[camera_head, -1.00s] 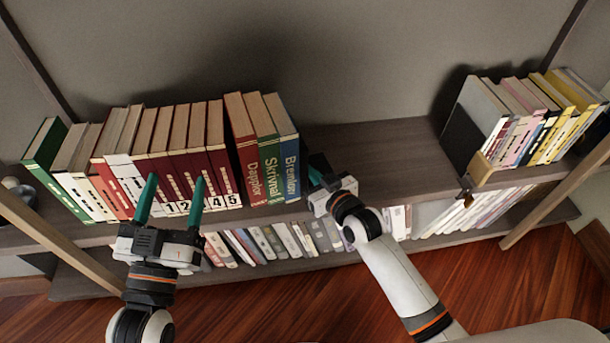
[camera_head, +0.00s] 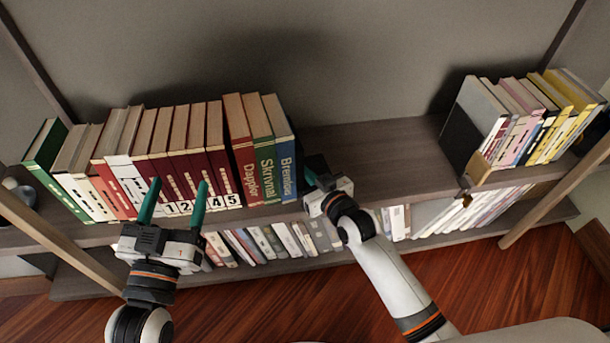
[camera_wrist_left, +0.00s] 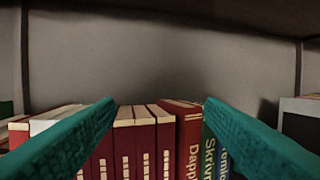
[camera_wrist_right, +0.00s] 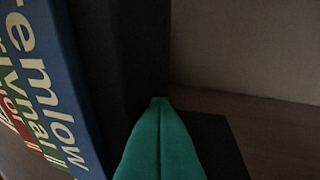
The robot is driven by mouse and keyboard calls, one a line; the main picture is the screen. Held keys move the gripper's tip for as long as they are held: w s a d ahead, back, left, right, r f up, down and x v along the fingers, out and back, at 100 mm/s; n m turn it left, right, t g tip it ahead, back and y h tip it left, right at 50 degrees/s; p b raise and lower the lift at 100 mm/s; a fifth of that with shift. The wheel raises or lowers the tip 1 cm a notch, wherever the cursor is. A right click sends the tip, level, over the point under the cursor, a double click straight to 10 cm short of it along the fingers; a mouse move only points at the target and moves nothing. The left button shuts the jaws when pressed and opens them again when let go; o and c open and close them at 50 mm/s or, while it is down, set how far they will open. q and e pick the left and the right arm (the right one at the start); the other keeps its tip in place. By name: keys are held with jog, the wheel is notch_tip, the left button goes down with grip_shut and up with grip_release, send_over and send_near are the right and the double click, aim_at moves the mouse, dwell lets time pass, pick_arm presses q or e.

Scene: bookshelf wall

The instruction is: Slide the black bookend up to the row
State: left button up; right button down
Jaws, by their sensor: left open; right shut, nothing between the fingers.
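The black bookend (camera_head: 318,166) stands at the right end of the left row, partly hidden by my right gripper in the head view. The right wrist view shows its dark upright plate (camera_wrist_right: 128,45) beside the blue book (camera_wrist_right: 45,70) and its flat base (camera_wrist_right: 222,145) on the shelf. I cannot tell whether plate and book touch. My right gripper (camera_wrist_right: 158,105) is shut and empty, its fingertips at the plate. My left gripper (camera_head: 178,187) is open and empty in front of the dark red numbered books (camera_head: 185,165); its fingers also show in the left wrist view (camera_wrist_left: 160,104).
The row (camera_head: 165,150) runs from a green book at left to the blue book (camera_head: 283,150). The shelf (camera_head: 385,150) is bare right of the bookend. Another group of books (camera_head: 530,115) stands at far right. More books fill the lower shelf (camera_head: 275,240).

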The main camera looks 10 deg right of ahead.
jog(key=shift+a, duration=0.45)
jog(key=shift+d, duration=0.45)
pick_arm(q)
jog(key=shift+s+a+f+g+y+p, duration=0.1)
jog(key=shift+a+f+g+y+p, duration=0.15)
jog(key=shift+f+g, duration=0.6)
jog(key=shift+a+f+g+y+p, duration=0.2)
jog(key=shift+f+g, duration=0.35)
jog(key=shift+f, duration=0.6)
pick_arm(e)
jog(key=shift+d, duration=1.65)
jog(key=shift+s, duration=0.15)
jog(key=p+v, duration=0.1)
jog(key=v, duration=0.3)
jog(key=shift+s+d+r+p, duration=0.1)
jog(key=shift+s+d+p, duration=0.05)
jog(key=shift+p, duration=0.2)
pick_arm(q)
jog(key=s+a+f+g+y+p, duration=0.1)
jog(key=s+a+f+g+y, duration=0.1)
jog(key=s+f+g, duration=0.5)
jog(key=shift+s+a+f+n+g+y+p, duration=0.35)
jog(key=shift+a+f+g, duration=0.5)
jog(key=shift+f, duration=0.75)
pick_arm(e)
jog(key=v, duration=0.7)
jog(key=shift+s, duration=0.2)
